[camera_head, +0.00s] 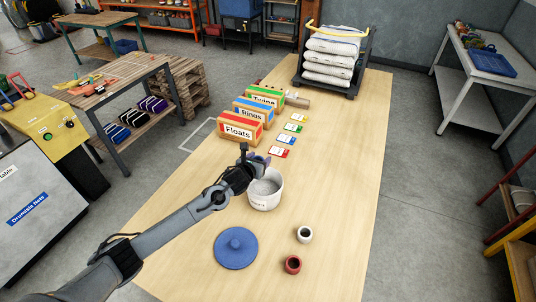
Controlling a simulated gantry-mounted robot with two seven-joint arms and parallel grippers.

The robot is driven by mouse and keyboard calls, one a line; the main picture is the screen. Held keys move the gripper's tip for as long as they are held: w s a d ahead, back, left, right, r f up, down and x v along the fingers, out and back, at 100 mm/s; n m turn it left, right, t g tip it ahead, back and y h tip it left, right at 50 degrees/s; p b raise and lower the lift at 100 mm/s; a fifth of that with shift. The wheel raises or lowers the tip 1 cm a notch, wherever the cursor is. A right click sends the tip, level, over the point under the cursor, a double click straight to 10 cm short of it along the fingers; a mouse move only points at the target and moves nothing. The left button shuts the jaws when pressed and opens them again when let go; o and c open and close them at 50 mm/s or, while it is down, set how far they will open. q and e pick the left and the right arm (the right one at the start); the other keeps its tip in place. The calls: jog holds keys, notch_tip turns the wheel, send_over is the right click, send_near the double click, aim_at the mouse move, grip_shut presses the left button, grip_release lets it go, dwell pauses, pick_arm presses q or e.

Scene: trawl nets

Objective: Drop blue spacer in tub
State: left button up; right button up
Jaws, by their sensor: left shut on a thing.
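The white tub (266,200) stands on the wooden table, open at the top, with a grey inside. My left gripper (261,163) is at the tub's far-left rim, above its opening. It is shut on a small dark blue piece, which seems to be the blue spacer; the fingers hide most of it. Whether it touches the rim I cannot tell. A white spacer (304,235) and a red spacer (292,265) stand on the table nearer than the tub, to its right. My right gripper is out of view.
A round blue lid (236,248) with a knob lies in front of the tub. Bins labelled Floats (239,131), Rings (251,115) and Twine (265,100) stand behind it, with several coloured cards (285,139) beside them. The table's right side is clear.

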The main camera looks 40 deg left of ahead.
pick_arm(q)
jog(key=shift+s+f+b, duration=0.2)
jog(key=shift+f+b, duration=1.7)
jog(key=shift+f, duration=0.4)
jog(key=o, duration=1.1)
jog(key=p+v, duration=0.1)
jog(key=v, duration=1)
jog(key=shift+a, duration=0.1)
jog(key=shift+w, duration=0.1)
